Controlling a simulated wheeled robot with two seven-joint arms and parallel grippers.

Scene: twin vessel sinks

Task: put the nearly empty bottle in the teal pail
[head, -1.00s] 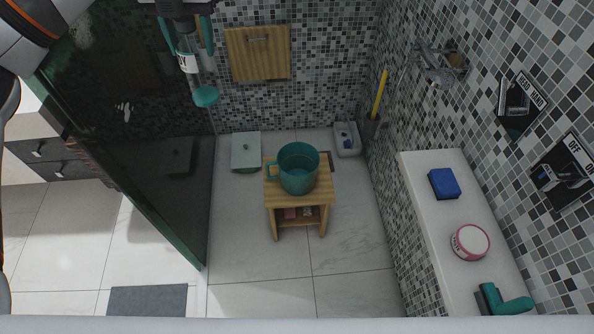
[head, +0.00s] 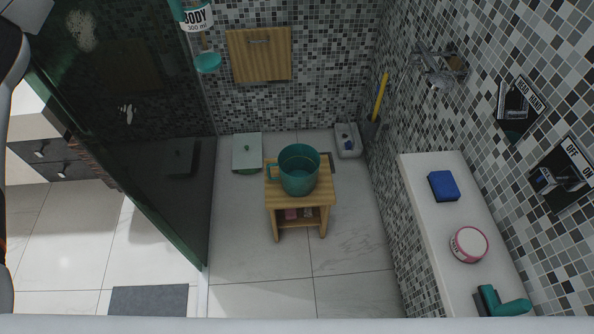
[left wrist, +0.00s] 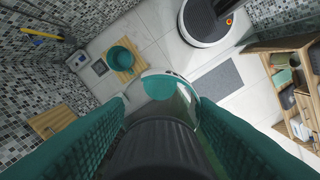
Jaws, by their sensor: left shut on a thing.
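My left gripper (head: 193,5) shows only in part at the top edge of the head view. It is shut on the bottle (head: 197,18), a clear one with a white "BODY 300 ml" label and its teal end pointing down. The wrist view shows the bottle (left wrist: 187,100) between the teal fingers. The teal pail (head: 299,171), with a handle at its left, stands upright on a small wooden stool (head: 300,201). The bottle is up and to the left of the pail in the head view, apart from it. The pail also shows in the wrist view (left wrist: 123,56). My right gripper is out of view.
A dark glass panel (head: 130,140) stands to the left of the stool. A white ledge (head: 445,215) at the right carries a blue block (head: 443,185), a pink-rimmed tub (head: 469,244) and a teal-handled thing (head: 505,303). The floor before the stool is clear.

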